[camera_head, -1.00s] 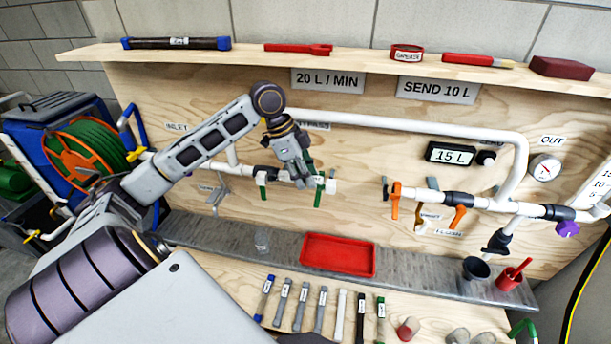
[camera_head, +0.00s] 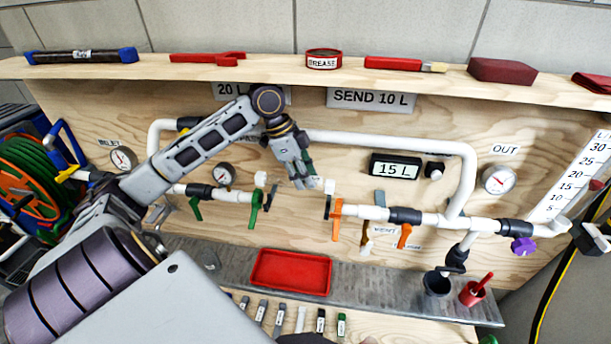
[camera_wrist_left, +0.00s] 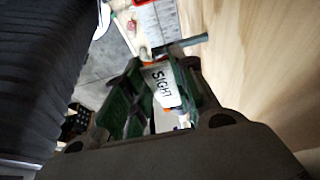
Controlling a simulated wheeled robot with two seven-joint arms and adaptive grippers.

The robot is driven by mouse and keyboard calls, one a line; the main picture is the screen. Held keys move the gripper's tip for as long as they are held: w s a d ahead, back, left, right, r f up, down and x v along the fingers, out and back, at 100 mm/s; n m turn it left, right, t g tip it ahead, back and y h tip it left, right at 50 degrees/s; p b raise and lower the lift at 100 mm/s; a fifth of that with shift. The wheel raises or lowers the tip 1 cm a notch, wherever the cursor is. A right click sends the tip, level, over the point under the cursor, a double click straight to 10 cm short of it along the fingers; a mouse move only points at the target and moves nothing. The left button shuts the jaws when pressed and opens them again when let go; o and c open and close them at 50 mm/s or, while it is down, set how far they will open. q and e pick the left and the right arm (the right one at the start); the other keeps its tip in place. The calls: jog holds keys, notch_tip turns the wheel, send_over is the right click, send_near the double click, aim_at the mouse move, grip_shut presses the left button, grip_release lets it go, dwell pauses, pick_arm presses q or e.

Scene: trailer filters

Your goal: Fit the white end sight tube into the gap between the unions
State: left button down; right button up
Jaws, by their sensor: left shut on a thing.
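My left gripper (camera_head: 307,182) is shut on the white sight tube, whose "SIGHT" label (camera_wrist_left: 163,84) shows between the green finger pads in the wrist view. In the head view a white end (camera_head: 329,186) of the tube sticks out to the right of the fingers. The gap lies between the left union (camera_head: 261,180), with a green-handled valve beside it, and the right union (camera_head: 327,207), with an orange handle beside it. The gripper is in front of the gap, with the tube's end just above the right union. Contact cannot be told. My right gripper is out of view.
A red tray (camera_head: 291,272) sits on the grey ledge below. Several labelled tubes (camera_head: 300,319) lie on the bench at the bottom. A dark cup (camera_head: 437,283) and a red cup (camera_head: 474,292) stand at right. The upper white pipe (camera_head: 390,140) runs behind.

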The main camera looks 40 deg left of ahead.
pick_arm(q)
jog(key=shift+w+r, duration=0.1)
jog(key=shift+r, duration=0.05)
jog(key=shift+d+r+p, duration=0.1)
jog(key=shift+p, duration=0.4)
jog(key=shift+w+f+b, duration=0.1)
jog(key=shift+f+b, duration=0.65)
jog(key=shift+f, duration=0.45)
jog(key=shift+f+b, duration=0.75)
jog(key=shift+f, duration=1.05)
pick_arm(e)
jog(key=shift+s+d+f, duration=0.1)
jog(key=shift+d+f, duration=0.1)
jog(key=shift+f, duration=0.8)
pick_arm(q)
jog(key=shift+w+a+r+p, duration=0.25)
jog(key=shift+r+p, duration=0.15)
jog(key=shift+p, duration=1.1)
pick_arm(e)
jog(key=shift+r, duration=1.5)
pick_arm(q)
jog(key=shift+s+d+f, duration=0.1)
jog(key=shift+d+f, duration=0.05)
jog(key=shift+f, duration=0.4)
jog(key=shift+f, duration=0.1)
